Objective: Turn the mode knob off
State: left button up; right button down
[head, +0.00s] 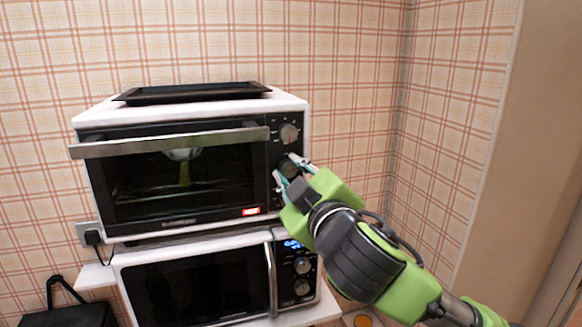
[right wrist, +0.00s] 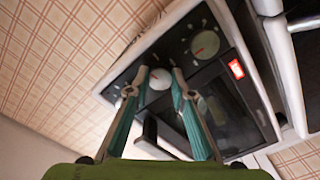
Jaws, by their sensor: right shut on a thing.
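The toaster oven (head: 185,183) is white with a dark glass door and a dark control strip on its right side. I cannot read the labels. My left gripper is not in view.
A black tray (head: 190,92) lies on top of the oven. A long door handle (head: 172,143) runs across its front. A microwave (head: 205,285) stands underneath. The plaid wall (head: 445,125) on the right is clear.

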jog(key=n+p, duration=0.1)
jog(key=n, duration=0.3)
jog(key=shift+r+n+p, duration=0.1)
jog(key=shift+n+p, duration=0.2)
jog(key=shift+p, duration=0.05)
jog(key=n+p, duration=0.1)
jog(key=n, duration=0.2)
jog(key=shift+n+p, duration=0.3)
jog(key=shift+n, duration=0.1)
jog(key=n+p, duration=0.2)
jog(key=n, duration=0.3)
jog(key=shift+f+n+p, duration=0.25)
jog(key=shift+n+p, duration=0.3)
jog(key=shift+n, duration=0.55)
jog(key=c, duration=1.8)
grip_release()
